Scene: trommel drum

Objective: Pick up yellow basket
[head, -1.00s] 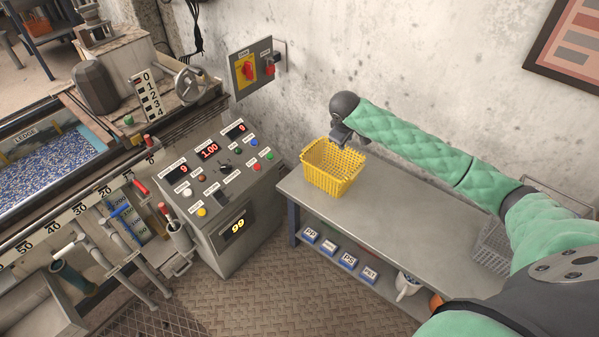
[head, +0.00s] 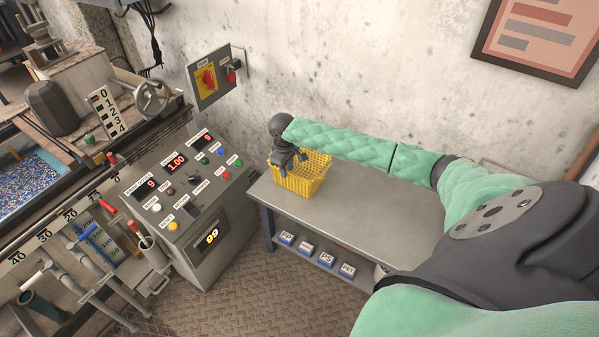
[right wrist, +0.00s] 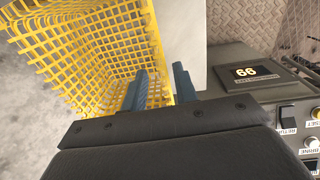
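The yellow basket (head: 305,183) is an open mesh basket standing upright at the left end of the grey table (head: 390,205). My right gripper (head: 284,168) points down at the basket's left part, its fingers overlapping the basket in the head view. In the right wrist view the basket (right wrist: 85,60) fills the upper left, empty inside. The two fingers of my right gripper (right wrist: 160,88) are apart, one over the basket's inside and one just beyond its side wall. I cannot tell whether either finger touches the wall. My left gripper is not in view.
A control panel (head: 187,190) with buttons and red displays stands left of the table. The wall behind carries a switch box (head: 213,78). Labelled blue-and-white blocks (head: 305,249) sit on the lower shelf. The tabletop right of the basket is clear.

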